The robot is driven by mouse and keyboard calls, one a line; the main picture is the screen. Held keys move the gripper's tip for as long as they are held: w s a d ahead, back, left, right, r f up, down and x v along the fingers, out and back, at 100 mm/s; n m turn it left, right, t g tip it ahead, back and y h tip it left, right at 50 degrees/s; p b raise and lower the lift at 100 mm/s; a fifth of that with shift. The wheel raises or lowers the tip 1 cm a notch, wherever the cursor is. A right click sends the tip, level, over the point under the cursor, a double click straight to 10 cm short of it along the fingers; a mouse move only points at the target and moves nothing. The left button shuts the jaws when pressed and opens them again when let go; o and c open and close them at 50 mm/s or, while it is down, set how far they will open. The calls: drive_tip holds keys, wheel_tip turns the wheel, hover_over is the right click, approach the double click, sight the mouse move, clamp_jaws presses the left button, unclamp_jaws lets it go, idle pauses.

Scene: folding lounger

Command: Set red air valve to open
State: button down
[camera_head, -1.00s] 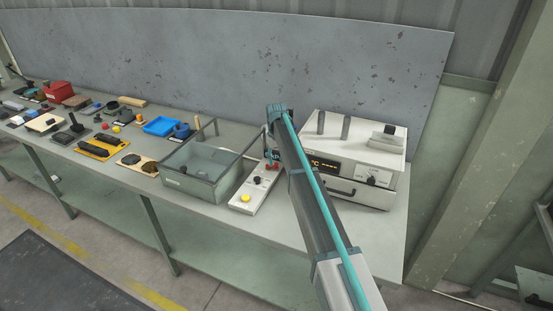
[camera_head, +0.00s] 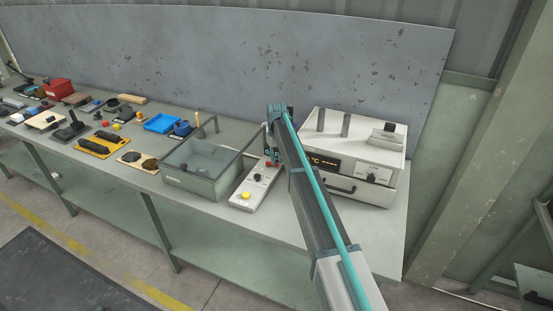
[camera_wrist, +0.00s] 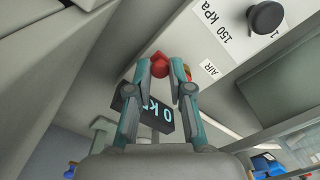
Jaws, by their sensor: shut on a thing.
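The red air valve (camera_wrist: 159,65) shows in the wrist view between my fingertips, beside the "AIR" label on the pale panel (camera_wrist: 228,65). My gripper (camera_wrist: 161,76) is shut on it. The fingers cover part of the valve, so its exact setting cannot be read. A small dark display (camera_wrist: 150,116) reading "0 k…" shows between the fingers, partly hidden. In the head view, red parts (camera_head: 268,164) show at the far end of the control panel (camera_head: 245,206), below my gripper, which my arm partly hides.
The panel also carries a black knob (camera_wrist: 266,17) and a yellow button (camera_head: 245,195). A white instrument (camera_head: 352,140) stands close on the right. Several small items lie farther left on the bench.

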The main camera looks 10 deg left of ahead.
drive_tip(key=shift+s+m, duration=0.1)
drive_tip(key=shift+m, duration=0.2)
drive_tip(key=m+b, duration=0.1)
drive_tip(key=s+m+b, duration=0.1)
drive_tip(key=m, duration=0.1)
drive_tip(key=shift+a+f+m, duration=0.1)
drive_tip(key=shift+a+m, duration=0.2)
drive_tip(key=shift+a, duration=0.05)
drive_tip(key=m+b, duration=0.1)
drive_tip(key=m, duration=0.1)
drive_tip(key=s+a+m+b, duration=0.1)
drive_tip(key=m, duration=0.1)
drive_tip(key=shift+a+m, duration=0.15)
drive_tip(key=shift+m, duration=0.15)
drive_tip(key=m, duration=0.1)
drive_tip(key=a+m, duration=0.1)
drive_tip(key=m, duration=0.1)
drive_tip(key=m+b, duration=0.1)
drive_tip(key=shift+s+a, duration=0.2)
drive_tip(key=shift+a, duration=0.05)
drive_tip(key=shift+w+a+m+b, duration=0.15)
drive_tip(key=shift+a+m, duration=0.25)
drive_tip(key=shift+m, duration=0.85)
drive_tip(key=shift+s+a+m+b, duration=0.1)
drive_tip(key=shift+a+m+b, duration=0.2)
drive_tip(key=shift+m, duration=0.95)
drive_tip(key=shift+a, duration=0.1)
drive_tip(key=c, duration=1.1)
unclamp_jaws()
